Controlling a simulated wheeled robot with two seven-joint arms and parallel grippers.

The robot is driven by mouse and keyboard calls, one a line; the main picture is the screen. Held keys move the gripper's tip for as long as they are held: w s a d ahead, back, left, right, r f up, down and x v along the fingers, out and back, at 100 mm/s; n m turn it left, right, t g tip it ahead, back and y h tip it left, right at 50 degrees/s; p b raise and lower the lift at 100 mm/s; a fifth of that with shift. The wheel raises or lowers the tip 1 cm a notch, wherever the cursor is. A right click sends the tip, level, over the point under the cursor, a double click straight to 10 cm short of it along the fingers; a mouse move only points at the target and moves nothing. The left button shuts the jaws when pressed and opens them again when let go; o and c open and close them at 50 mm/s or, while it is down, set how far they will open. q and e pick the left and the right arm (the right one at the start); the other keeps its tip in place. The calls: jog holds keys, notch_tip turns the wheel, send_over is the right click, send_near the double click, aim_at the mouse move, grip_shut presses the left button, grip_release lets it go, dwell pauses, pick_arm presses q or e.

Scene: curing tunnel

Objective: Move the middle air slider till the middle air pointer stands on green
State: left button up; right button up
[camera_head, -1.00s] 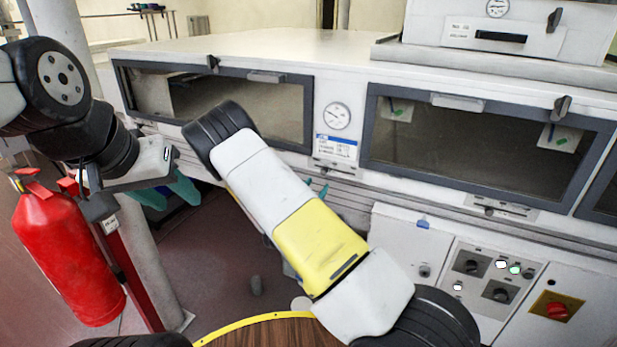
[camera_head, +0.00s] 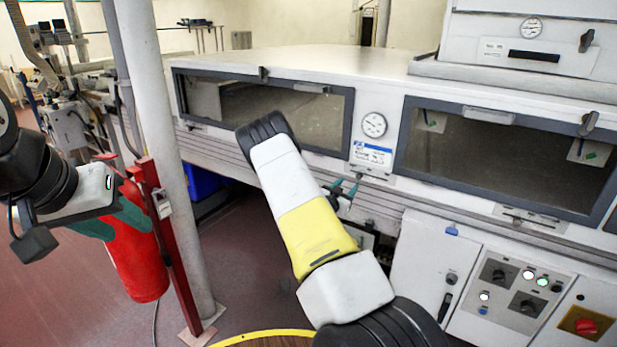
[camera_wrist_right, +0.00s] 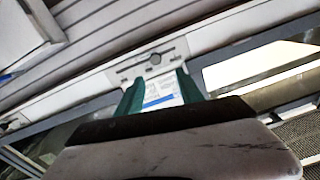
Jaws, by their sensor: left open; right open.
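A slotted plate (camera_head: 372,173) with a small round knob sits on the oven front under the round gauge and blue-white label. It also shows in the right wrist view (camera_wrist_right: 128,70). A second slotted plate (camera_head: 530,219) is further right, under the large window. I cannot tell which is the middle air slider, and no pointer on green can be read. My right gripper (camera_head: 346,187) is open, its teal fingers just below and in front of the first plate; the wrist view shows the fingers apart (camera_wrist_right: 158,82). My left gripper (camera_head: 132,230) is open and empty at the left.
A red fire extinguisher (camera_head: 138,255) and pale column (camera_head: 165,130) stand by my left gripper. Cards with green marks (camera_head: 431,121) show behind the right window. A control panel (camera_head: 515,290) with knobs is lower right.

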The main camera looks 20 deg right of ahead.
aim_at(358, 177)
jog(key=x, duration=0.2)
jog(key=f+x, duration=0.1)
jog(key=x, duration=0.4)
jog(key=shift+s+d+f, duration=0.1)
jog(key=shift+d+f, duration=0.1)
jog(key=shift+d, duration=0.15)
jog(key=shift+w+d+r, duration=0.15)
jog(key=shift+w+d, duration=0.05)
jog(key=shift+w, duration=0.05)
jog(key=shift+w+d, duration=0.3)
jog(key=shift+d, duration=0.05)
pick_arm(q)
jog(key=shift+w+d+f, duration=0.15)
jog(key=shift+w+d, duration=0.7)
jog(key=shift+d, duration=0.1)
pick_arm(e)
jog(key=shift+c, duration=0.4)
grip_shut()
